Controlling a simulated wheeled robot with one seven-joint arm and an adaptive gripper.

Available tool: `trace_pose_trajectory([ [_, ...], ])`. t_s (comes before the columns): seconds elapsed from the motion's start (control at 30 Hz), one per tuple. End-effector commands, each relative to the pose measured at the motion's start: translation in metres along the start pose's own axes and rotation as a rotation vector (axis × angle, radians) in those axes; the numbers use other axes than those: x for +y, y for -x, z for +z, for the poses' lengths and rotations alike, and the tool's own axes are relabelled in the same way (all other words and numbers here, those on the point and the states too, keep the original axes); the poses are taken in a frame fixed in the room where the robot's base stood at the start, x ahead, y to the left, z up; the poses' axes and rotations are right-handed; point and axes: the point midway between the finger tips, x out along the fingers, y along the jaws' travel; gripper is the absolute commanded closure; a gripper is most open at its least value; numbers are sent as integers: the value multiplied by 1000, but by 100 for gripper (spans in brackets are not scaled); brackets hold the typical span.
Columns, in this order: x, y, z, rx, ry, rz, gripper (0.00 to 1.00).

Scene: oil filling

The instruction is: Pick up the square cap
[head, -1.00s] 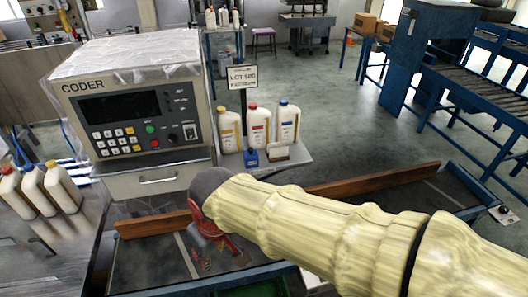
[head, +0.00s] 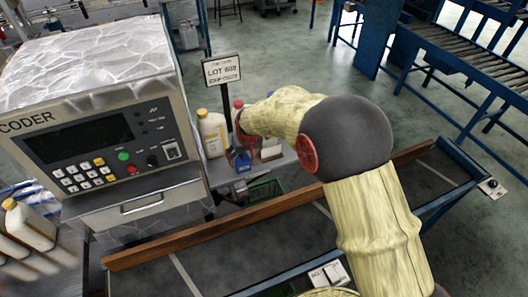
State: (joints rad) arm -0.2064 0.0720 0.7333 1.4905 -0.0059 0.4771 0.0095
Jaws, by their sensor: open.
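No square cap can be told for certain. A small blue object (head: 241,160) stands on the small shelf beside the coder, and a pale block (head: 271,151) sits just right of it. My gripper (head: 242,140) is at the far end of my pale arm, above the shelf by the blue object. It is small and partly hidden by my wrist; it is open, and I cannot tell whether it touches anything. A white bottle with a yellow cap (head: 211,133) stands left of it. A red cap (head: 238,104) shows behind my wrist.
The coder machine (head: 88,150) fills the left side. A sign on a post (head: 222,70) rises behind the shelf. A green crate (head: 263,190) lies below the shelf. A conveyor with a brown rail (head: 215,235) crosses in front.

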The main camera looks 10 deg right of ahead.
Motion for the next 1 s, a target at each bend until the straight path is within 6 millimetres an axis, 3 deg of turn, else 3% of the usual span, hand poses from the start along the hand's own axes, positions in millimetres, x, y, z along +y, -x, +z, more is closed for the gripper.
trace_pose_trajectory([
  [0.17,0,0,-16,50,-1,0,34],
  [0.57,-1,-34,-16,51,-1,0,34],
  [0.8,-2,-69,-15,51,-2,0,34],
  [1.0,-2,-75,-16,53,-2,0,34],
])
